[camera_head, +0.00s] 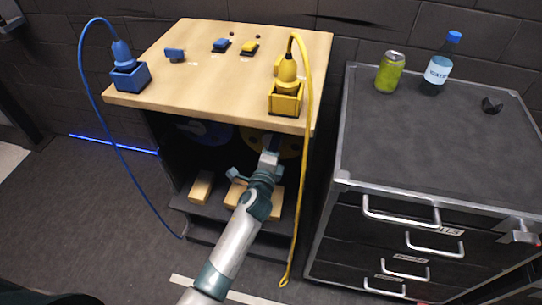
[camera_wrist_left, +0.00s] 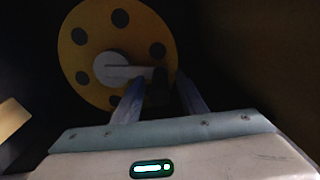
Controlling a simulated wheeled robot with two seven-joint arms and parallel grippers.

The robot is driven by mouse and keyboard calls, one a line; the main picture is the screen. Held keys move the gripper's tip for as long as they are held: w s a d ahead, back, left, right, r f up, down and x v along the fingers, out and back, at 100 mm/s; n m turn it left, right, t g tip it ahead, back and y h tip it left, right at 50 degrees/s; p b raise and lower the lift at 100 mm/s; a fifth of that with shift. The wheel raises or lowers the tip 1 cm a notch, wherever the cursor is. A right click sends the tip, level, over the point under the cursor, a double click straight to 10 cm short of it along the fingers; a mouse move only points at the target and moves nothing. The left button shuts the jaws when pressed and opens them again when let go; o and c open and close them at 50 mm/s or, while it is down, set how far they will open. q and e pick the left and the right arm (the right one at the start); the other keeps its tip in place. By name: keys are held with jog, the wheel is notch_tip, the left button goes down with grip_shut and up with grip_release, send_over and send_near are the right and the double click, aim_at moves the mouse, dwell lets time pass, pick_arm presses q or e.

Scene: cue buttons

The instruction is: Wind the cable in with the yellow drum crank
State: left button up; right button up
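The yellow drum (camera_head: 291,146) sits in the dark space under the wooden bench top, partly hidden by my left arm. In the left wrist view the drum (camera_wrist_left: 150,35) is a yellow disc with several round holes. Its pale crank arm (camera_wrist_left: 118,70) points right from the hub to a dark handle (camera_wrist_left: 158,88). My left gripper (camera_head: 271,148) reaches in at the drum. Its fingers (camera_wrist_left: 160,92) are apart, with the handle between their tips and a visible gap. The yellow cable (camera_head: 307,130) runs from a yellow plug down to the floor. My right gripper is not in view.
A blue drum (camera_head: 207,133) sits left under the bench top (camera_head: 185,85). Wooden blocks (camera_head: 202,187) lie on the shelf below. A blue cable (camera_head: 112,145) hangs at the left. A dark drawer cabinet (camera_head: 425,135) with a can and bottle stands close on the right.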

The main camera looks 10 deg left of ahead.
pick_arm(q)
jog(key=s+b, duration=0.1)
jog(key=s, duration=1.6)
jog(key=shift+a+b, duration=0.2)
jog(key=shift+b, duration=0.15)
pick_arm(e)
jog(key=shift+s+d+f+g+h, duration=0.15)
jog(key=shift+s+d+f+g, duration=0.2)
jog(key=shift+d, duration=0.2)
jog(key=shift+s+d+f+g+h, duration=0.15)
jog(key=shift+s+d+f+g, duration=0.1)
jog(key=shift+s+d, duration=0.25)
pick_arm(q)
jog(key=shift+s, duration=0.1)
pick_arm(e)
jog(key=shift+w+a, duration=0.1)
